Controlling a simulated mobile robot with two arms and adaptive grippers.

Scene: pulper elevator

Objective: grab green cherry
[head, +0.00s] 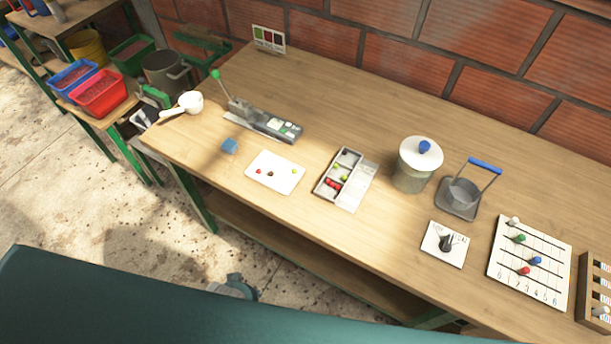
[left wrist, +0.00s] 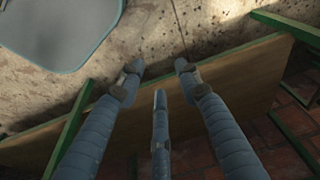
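Small yellow-green cherries lie in a compartmented box (head: 331,182) on the table in the head view: one green cherry (head: 337,167) towards the back and another close by, with red cherries (head: 333,183) in a front compartment. A white card (head: 268,183) left of the box holds a red cherry (head: 259,171), a dark one (head: 270,174) and a yellow-green one (head: 293,170). My left gripper (left wrist: 158,77) shows in the left wrist view with its fingers spread, empty, over the floor near a wooden edge. No cherry shows there. My right gripper cannot be identified.
The table's front strip is mostly clear.

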